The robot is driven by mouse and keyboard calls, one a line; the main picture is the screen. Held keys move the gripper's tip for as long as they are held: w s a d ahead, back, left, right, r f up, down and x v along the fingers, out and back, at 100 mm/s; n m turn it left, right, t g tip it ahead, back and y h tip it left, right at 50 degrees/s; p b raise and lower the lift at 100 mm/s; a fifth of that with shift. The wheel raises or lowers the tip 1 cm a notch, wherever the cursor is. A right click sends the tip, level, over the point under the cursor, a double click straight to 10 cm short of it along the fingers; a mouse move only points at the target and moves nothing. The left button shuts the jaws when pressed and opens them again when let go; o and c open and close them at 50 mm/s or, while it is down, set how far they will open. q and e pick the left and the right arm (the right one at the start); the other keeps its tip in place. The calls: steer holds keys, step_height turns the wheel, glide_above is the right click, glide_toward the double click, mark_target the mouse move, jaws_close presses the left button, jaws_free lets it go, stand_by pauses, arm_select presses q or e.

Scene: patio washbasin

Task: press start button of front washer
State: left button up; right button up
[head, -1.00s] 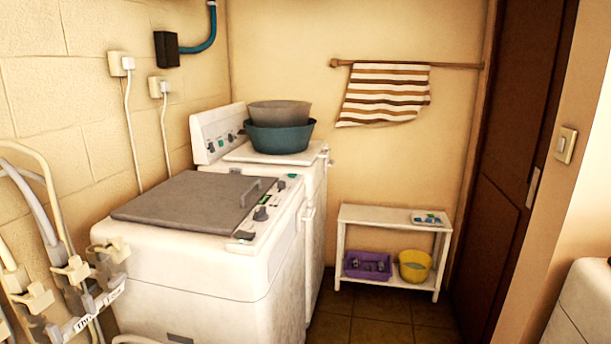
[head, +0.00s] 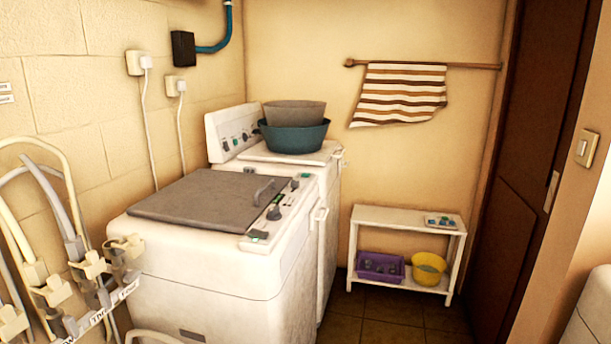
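The front washer (head: 210,262) is white with a closed grey lid (head: 200,197) that has a handle on its right side. I cannot read any labels, so which one is start is not clear. Neither of my grippers is in view.
A second white washer (head: 300,155) stands behind, with a teal basin (head: 293,137) and a grey basin on it. Taps and hoses (head: 92,262) are on the left wall. A white shelf (head: 408,218) stands by the back wall, left of a brown door (head: 528,160). Tiled floor is clear before the shelf.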

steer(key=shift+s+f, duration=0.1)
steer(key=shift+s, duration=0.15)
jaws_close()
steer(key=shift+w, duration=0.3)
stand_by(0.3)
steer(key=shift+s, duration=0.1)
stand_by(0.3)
